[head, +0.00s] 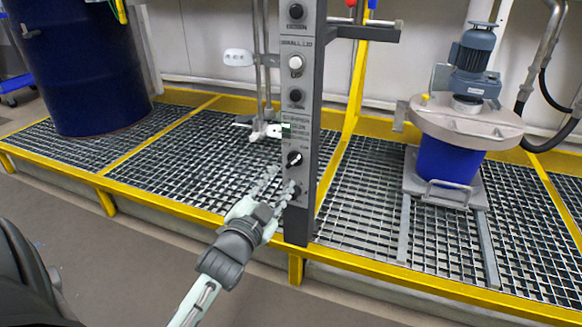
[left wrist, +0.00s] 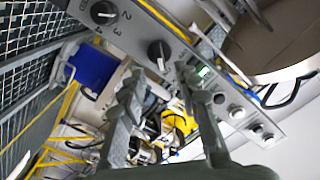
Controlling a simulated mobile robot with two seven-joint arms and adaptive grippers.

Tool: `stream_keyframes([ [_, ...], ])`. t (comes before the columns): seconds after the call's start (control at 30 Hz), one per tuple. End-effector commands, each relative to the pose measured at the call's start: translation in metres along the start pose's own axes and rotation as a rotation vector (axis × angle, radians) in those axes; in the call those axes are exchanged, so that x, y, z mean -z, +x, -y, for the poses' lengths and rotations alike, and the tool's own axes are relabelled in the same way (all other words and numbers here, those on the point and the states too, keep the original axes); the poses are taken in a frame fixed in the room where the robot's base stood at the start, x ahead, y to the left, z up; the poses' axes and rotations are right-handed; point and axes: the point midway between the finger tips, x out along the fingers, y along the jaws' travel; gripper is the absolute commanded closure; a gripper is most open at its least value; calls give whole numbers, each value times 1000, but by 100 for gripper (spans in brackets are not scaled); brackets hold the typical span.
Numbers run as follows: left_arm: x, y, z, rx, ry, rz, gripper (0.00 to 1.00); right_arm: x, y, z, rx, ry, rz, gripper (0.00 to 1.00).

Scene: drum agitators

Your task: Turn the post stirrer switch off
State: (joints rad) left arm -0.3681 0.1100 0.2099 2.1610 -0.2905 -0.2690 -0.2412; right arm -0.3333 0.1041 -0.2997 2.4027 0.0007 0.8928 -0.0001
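The grey control post (head: 300,215) stands upright in the middle of the head view, with several dark knobs on its face. A black knob with a white pointer mark (head: 294,158) sits below a small green display (head: 286,130); this knob also shows in the left wrist view (left wrist: 158,52). The lowest knob (head: 294,188) is partly hidden by my fingers; in the left wrist view it (left wrist: 103,12) has numbers around it. I cannot read which knob is the stirrer switch. My left gripper (head: 279,183) is open and empty, its fingers apart in front of the post's lower part.
A dark blue drum (head: 85,70) stands on the grating at left. A blue drum with a motor on its lid (head: 450,160) stands at right. Yellow rails (head: 400,272) edge the raised grating (head: 350,235). Red and blue fittings top a side bracket (head: 365,32).

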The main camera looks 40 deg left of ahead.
Motion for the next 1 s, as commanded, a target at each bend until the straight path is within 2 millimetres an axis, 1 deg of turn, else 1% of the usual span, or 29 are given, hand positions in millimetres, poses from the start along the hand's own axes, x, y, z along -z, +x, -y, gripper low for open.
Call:
stream_keyframes([
  [0.3,0,49,0,0,1,-1,68,-3,0,1,22,-2,-13,60],
  [0.43,-1,64,-1,-1,1,0,68,-4,1,1,31,-3,-20,60],
  [0.6,0,73,-1,-2,0,2,68,-4,2,2,35,-4,-21,60],
  [0.83,0,73,-1,-2,0,2,68,-4,2,2,36,-4,-20,60],
  [1.0,0,73,-1,-2,0,2,89,-4,2,2,36,-4,-20,60],
])
